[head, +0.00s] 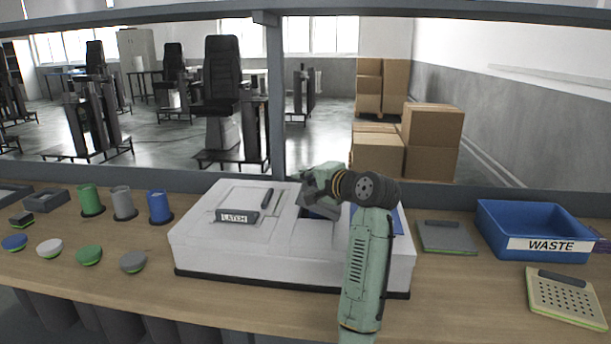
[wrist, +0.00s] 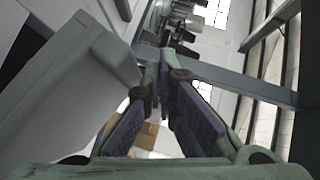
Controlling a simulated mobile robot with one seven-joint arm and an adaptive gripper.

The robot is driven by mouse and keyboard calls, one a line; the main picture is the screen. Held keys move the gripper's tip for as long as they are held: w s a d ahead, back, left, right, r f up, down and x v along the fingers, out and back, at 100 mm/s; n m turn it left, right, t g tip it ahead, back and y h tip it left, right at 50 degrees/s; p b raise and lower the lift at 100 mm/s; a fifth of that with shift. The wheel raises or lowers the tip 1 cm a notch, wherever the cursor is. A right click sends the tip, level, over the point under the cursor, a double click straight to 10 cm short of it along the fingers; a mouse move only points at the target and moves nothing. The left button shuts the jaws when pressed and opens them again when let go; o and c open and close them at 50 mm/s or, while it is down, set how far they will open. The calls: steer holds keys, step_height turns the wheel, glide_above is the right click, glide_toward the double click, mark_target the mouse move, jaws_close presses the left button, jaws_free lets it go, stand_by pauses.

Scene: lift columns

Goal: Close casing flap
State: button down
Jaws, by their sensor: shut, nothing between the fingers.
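The white casing (head: 235,262) stands on the workbench. Its left top carries a panel with a dark handle and a "LATCH" label (head: 234,217). A dark opening with some blue shows on its right half, partly hidden by my arm. A grey plate (head: 318,208), which looks like the flap, stands tilted up at this opening, just under my gripper. My gripper (head: 310,182) is above the casing's right half, shut and empty. In the wrist view its fingers (wrist: 165,75) converge, with a large grey slab, perhaps the flap (wrist: 65,95), close at left. I cannot tell whether they touch.
A blue WASTE bin (head: 530,222), a grey plate with a handle (head: 447,237) and a perforated panel (head: 565,297) lie to the right. Coloured cups (head: 123,203) and round caps (head: 89,255) stand at left. A frame post (head: 276,100) rises behind the casing.

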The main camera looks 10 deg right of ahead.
steer(key=shift+w+a+f+n+h, duration=0.1)
steer(key=shift+a+f+n+h, duration=0.2)
steer(key=shift+h, duration=0.2)
steer(key=shift+w+a+f, duration=0.15)
steer(key=shift+a+f, duration=0.3)
steer(key=shift+f, duration=0.2)
stand_by(5.0)
steer(key=shift+r, duration=0.15)
stand_by(1.1)
